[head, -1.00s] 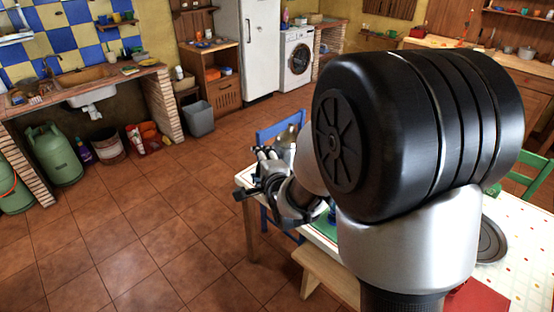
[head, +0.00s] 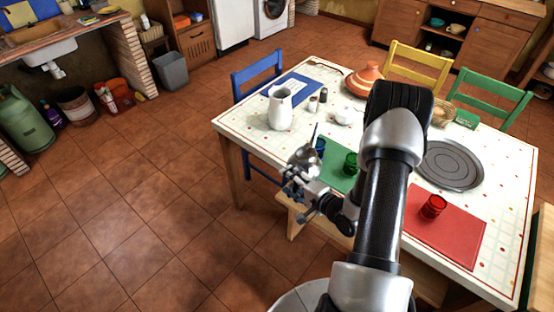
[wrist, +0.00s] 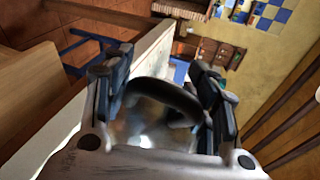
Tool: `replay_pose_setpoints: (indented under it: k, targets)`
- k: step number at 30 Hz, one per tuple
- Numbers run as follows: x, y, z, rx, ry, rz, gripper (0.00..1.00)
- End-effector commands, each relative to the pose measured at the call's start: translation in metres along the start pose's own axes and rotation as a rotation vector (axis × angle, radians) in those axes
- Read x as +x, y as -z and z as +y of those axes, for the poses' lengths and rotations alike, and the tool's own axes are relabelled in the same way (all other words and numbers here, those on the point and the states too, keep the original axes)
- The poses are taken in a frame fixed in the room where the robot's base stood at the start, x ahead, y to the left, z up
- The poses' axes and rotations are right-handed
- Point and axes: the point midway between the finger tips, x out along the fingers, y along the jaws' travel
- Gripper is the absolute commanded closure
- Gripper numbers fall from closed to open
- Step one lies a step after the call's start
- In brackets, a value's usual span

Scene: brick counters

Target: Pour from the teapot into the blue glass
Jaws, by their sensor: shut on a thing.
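The silver metal teapot (head: 304,162) is at my gripper (head: 306,193), beside the near left edge of the table. A thin part of it points upward; I cannot tell if this is the spout. In the wrist view, the fingers of my gripper (wrist: 163,100) are around the teapot's dark curved handle (wrist: 168,92), with the blurred shiny body (wrist: 150,128) behind. The blue glass (head: 320,146) stands on the table just right of the teapot, partly hidden by it. I cannot see inside the glass.
A green glass (head: 351,163) stands on a green mat (head: 341,180), close to my arm. A white jug (head: 281,108), shakers (head: 312,104) and a terracotta tagine (head: 366,80) stand farther back. A red glass (head: 433,206) is right of my arm. A bench (head: 293,222) is below the table edge.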

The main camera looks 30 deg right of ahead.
Motion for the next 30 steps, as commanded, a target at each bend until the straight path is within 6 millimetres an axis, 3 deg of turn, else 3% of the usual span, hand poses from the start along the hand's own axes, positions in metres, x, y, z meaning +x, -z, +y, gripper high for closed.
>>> replay_pose_setpoints:
  k: [3, 7, 27, 30]
  targets:
    - [-0.009, 0.001, 0.017, -0.013, 0.008, -0.003, 1.0]
    - [-0.014, -0.001, 0.023, -0.016, 0.007, -0.008, 1.0]
    - [-0.028, -0.01, -0.002, 0.15, -0.105, -0.062, 1.0]
    - [-0.027, -0.01, 0.002, 0.154, -0.108, -0.063, 1.0]
